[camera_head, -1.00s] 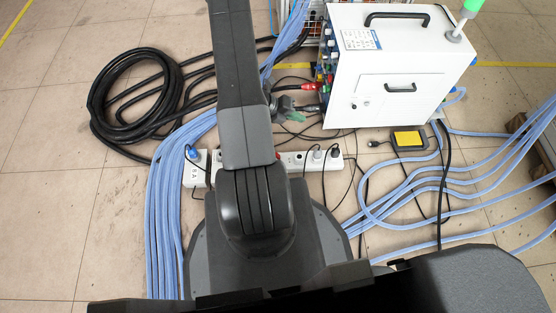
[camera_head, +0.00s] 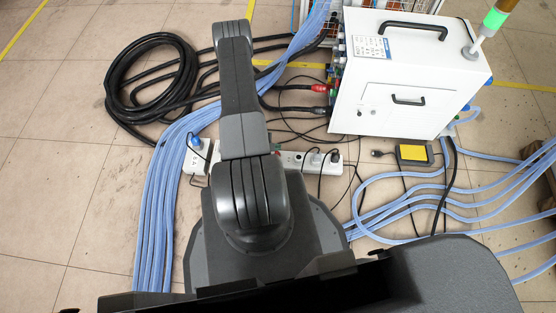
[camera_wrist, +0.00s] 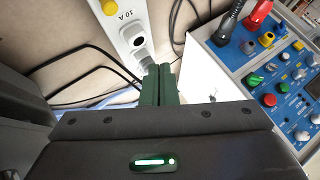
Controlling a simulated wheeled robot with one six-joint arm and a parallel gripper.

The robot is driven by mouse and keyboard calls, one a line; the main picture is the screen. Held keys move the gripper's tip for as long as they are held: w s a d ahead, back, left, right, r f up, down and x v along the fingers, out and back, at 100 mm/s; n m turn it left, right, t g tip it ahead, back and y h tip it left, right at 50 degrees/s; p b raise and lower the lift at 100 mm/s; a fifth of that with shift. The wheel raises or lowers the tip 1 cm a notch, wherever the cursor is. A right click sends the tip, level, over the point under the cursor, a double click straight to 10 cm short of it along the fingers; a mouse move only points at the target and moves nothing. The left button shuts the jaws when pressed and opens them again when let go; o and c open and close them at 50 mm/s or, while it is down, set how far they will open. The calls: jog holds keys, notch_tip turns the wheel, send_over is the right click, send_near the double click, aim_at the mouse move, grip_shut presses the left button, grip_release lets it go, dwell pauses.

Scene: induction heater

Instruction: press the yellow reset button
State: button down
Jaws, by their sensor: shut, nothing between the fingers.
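A round yellow button (camera_wrist: 108,6) sits on a white power strip (camera_wrist: 128,28) beside a "10 A" marking, at the top of the wrist view. My gripper (camera_wrist: 164,70) has its green fingers together and empty. The tips are below and right of the button in that view, close to the strip's socket end and apart from the button. I cannot tell if they touch the strip. In the head view, the power strip (camera_head: 292,160) lies on the floor, partly behind my arm. My gripper is mostly hidden there. I cannot make out the button in that view.
A white heater cabinet (camera_head: 405,75) stands to the right. Its blue panel (camera_wrist: 255,70) with knobs and plugs is right of my fingers. Blue hoses (camera_head: 160,220), a black cable coil (camera_head: 150,90) and a yellow foot pedal (camera_head: 414,153) lie on the floor.

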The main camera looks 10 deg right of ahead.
notch_tip(320, 180, down, 8)
jog(key=b, duration=0.5)
jog(key=shift+f+b, duration=0.1)
jog(key=shift+b, duration=0.25)
jog(key=shift+f, duration=0.3)
dwell(1.6)
jog(key=shift+f+b, duration=0.4)
jog(key=shift+b, duration=0.4)
jog(key=shift+f+b, duration=0.8)
jog(key=shift+f, duration=0.05)
dwell(0.6)
jog(key=shift+r, duration=0.1)
jog(key=shift+r+p, duration=0.75)
jog(key=shift+r, duration=0.45)
jog(key=shift+r, duration=0.1)
